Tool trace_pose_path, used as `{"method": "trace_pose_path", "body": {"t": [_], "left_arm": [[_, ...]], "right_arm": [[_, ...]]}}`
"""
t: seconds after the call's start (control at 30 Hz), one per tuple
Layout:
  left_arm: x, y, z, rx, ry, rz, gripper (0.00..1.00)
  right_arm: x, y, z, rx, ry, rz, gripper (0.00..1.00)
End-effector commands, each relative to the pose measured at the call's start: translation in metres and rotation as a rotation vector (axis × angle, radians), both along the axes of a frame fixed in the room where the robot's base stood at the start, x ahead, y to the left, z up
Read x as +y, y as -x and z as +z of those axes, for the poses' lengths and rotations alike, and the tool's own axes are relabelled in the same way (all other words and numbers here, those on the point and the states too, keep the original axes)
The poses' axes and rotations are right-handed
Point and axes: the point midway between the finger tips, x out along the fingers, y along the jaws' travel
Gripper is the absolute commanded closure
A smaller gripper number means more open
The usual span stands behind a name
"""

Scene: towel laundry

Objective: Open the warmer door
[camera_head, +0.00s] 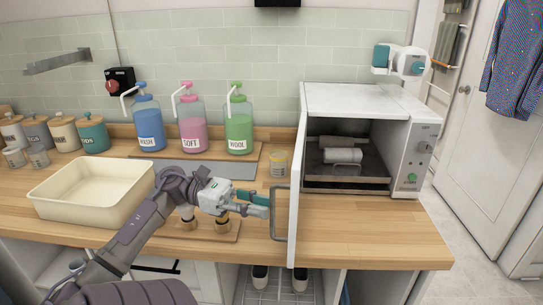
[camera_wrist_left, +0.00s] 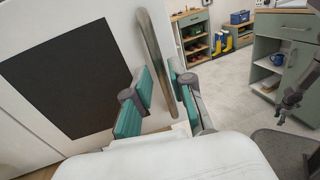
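The warmer (camera_head: 345,95) is a white box at the right of the counter in the head view. Its door (camera_head: 296,185) is swung open toward me, and the dark interior shows rolled towels (camera_head: 342,155) on a rack. The door has a grey bar handle (camera_head: 274,215), which also shows in the left wrist view (camera_wrist_left: 152,50). My left gripper (camera_head: 268,204) is at the handle. In the wrist view its teal fingers (camera_wrist_left: 163,90) stand apart on either side of the bar, with a gap visible.
A cream basin (camera_head: 75,218), a small jar (camera_head: 278,163) and coloured pump bottles (camera_head: 190,125) stand on the wooden counter left of the door. A teal-and-white device (camera_head: 405,60) is above the warmer's back right. The wrist view shows open floor (camera_wrist_left: 235,75) beyond the door.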

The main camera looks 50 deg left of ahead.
Motion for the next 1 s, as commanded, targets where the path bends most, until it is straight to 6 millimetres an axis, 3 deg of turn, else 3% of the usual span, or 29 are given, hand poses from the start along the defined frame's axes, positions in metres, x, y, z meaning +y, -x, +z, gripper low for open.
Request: {"method": "trace_pose_path", "body": {"t": [0.1, 0.3, 1.0], "left_arm": [[0.018, 0.012, 0.000, 0.000, 0.001, 0.004, 0.77], [0.034, 0.024, -0.001, 0.001, 0.001, 0.001, 0.77], [0.036, 0.025, -0.001, 0.001, 0.001, 0.000, 0.77]], "right_arm": [[0.000, -0.001, 0.000, -0.001, 0.000, 0.000, 0.41], [0.000, -0.001, 0.000, -0.001, 0.000, 0.000, 0.41], [0.001, -0.001, 0.000, -0.001, 0.000, -0.001, 0.41]]}}
